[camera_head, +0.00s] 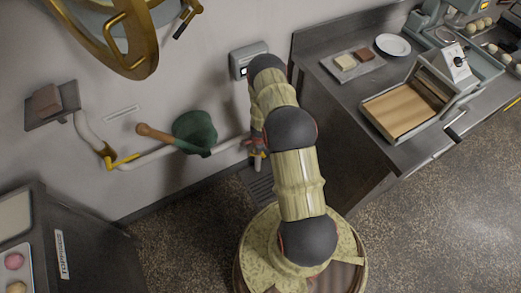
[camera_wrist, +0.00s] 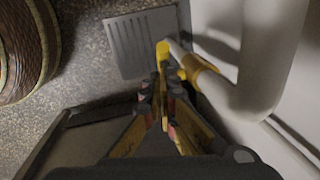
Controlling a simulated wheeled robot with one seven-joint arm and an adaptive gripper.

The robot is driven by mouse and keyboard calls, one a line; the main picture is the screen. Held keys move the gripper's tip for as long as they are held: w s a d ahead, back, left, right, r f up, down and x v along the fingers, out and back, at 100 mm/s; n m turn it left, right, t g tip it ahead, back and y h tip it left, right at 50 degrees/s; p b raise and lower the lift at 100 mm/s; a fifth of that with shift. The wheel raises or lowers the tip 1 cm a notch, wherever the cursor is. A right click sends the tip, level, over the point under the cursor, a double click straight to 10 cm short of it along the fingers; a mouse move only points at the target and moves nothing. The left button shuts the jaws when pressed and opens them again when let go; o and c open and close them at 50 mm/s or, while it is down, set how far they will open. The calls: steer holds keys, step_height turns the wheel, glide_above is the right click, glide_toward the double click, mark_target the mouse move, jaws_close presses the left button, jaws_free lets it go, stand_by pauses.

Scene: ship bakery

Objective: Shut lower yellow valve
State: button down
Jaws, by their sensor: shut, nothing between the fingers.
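The white pipe (camera_head: 170,154) runs along the wall and drops at its right end. The lower yellow valve (camera_head: 258,160) is at that end, low on the wall and partly hidden by my gripper (camera_head: 256,138). In the wrist view, the valve's yellow handle (camera_wrist: 163,50) shows just beyond the fingertips of my gripper (camera_wrist: 164,72), with a yellow collar (camera_wrist: 197,68) on the pipe beside it. My gripper is shut and empty. I cannot tell whether its tips touch the handle. Another yellow valve (camera_head: 122,161) sits further left on the pipe.
A grey floor grate (camera_wrist: 142,42) lies below the lower valve. A steel counter (camera_head: 335,95) stands close to the right of my arm. A green pot (camera_head: 195,130) hangs over the pipe, and a dark cabinet (camera_head: 95,250) is at lower left. The floor between is clear.

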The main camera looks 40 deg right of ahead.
steer(key=w+a+f+h+b, duration=0.1)
steer(key=a+f+h, duration=0.2)
steer(key=a+f, duration=0.2)
steer(key=shift+w+a+f+g, duration=0.2)
steer(key=shift+a+f+g, duration=0.1)
steer(key=shift+a, duration=0.05)
stand_by(0.3)
stand_by(0.6)
steer(key=a+p+v, duration=0.1)
steer(key=p+v, duration=0.1)
steer(key=v, duration=0.4)
steer(key=w+a+f+p+v, duration=0.1)
steer(key=a+p+v, duration=0.1)
steer(key=v, duration=0.4)
steer(key=shift+s+r+p, duration=0.35)
steer(key=shift+s+p, duration=0.05)
steer(key=shift+p, duration=0.2)
steer(key=shift+s, duration=0.1)
